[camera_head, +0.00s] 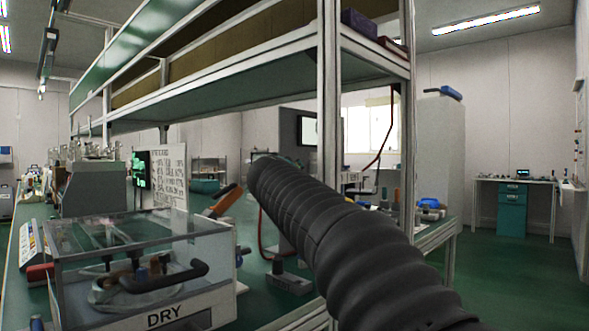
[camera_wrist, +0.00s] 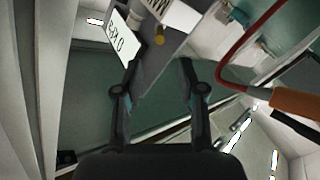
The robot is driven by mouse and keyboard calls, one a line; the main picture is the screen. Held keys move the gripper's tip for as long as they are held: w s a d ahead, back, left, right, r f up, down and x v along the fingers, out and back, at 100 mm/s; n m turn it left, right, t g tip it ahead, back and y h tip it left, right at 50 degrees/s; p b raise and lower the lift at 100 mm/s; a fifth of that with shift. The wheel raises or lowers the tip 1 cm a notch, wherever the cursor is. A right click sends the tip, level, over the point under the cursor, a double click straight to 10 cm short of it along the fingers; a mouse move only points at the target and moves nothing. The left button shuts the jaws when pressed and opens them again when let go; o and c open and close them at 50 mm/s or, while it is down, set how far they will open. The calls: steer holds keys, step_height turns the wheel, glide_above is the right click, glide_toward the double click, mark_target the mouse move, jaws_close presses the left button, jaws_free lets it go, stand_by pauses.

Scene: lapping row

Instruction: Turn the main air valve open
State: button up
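I cannot make out the main air valve for certain in either view. In the wrist view my gripper (camera_wrist: 158,75) is open, with its two dark fingers apart and nothing between them. Just beyond the fingertips is a grey block with white labels (camera_wrist: 125,40) and a small yellow-brown knob (camera_wrist: 159,38); I cannot tell if this is the valve. In the head view my black ribbed arm reaches up from the lower right across the bench, and my gripper cannot be made out there.
An orange handle (camera_wrist: 296,102) and a red hose (camera_wrist: 224,72) are at the right in the wrist view. In the head view a clear-lidded box marked DRY (camera_head: 150,262) stands on the bench at left, below a long shelf (camera_head: 230,90). Green floor (camera_head: 500,265) is open at right.

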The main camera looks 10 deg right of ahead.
steer(key=p+x, duration=0.3)
steer(key=x, duration=0.6)
steer(key=shift+w+d+f, duration=0.1)
steer(key=shift+w, duration=0.1)
jaws_close()
